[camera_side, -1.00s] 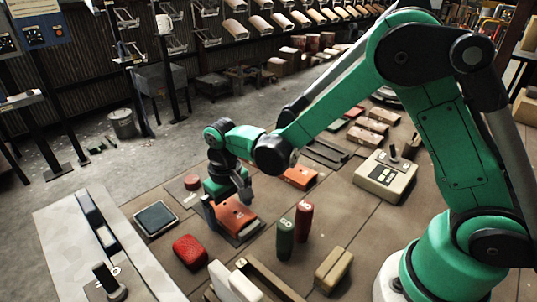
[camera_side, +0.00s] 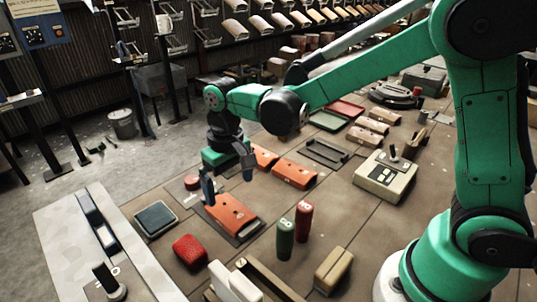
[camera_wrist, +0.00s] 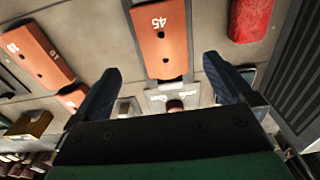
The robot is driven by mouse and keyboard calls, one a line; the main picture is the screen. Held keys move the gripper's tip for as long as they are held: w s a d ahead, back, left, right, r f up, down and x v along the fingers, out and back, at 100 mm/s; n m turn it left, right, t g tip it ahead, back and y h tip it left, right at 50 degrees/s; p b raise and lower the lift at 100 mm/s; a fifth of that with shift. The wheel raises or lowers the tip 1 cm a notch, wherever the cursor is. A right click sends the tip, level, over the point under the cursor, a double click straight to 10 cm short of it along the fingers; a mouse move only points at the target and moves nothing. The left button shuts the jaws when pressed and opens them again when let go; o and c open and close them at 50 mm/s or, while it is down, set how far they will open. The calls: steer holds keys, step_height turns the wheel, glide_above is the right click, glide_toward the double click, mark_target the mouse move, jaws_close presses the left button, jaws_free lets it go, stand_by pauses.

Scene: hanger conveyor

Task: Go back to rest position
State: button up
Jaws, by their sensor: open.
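My gripper (camera_side: 228,178) is open and empty, above the far end of an orange block (camera_side: 231,213) that lies in a dark tray (camera_side: 253,231) on the table. In the wrist view, the two dark fingers of my gripper (camera_wrist: 160,88) stand wide apart. The orange block, marked 45 (camera_wrist: 160,38), shows between and beyond them and touches neither.
More orange blocks (camera_side: 294,174) lie behind, next to an empty dark tray (camera_side: 324,153). A green cylinder (camera_side: 285,239) and a red cylinder (camera_side: 303,221) stand upright to the right. A red block (camera_side: 189,250) lies in front. A beige control box (camera_side: 385,176) stands farther right.

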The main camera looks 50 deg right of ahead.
steer(key=s+d+r+t, duration=0.6)
steer(key=s+d, duration=0.1)
steer(key=s, duration=0.1)
steer(key=shift+s+d+r+t, duration=0.25)
steer(key=shift+t, duration=0.15)
stand_by(0.6)
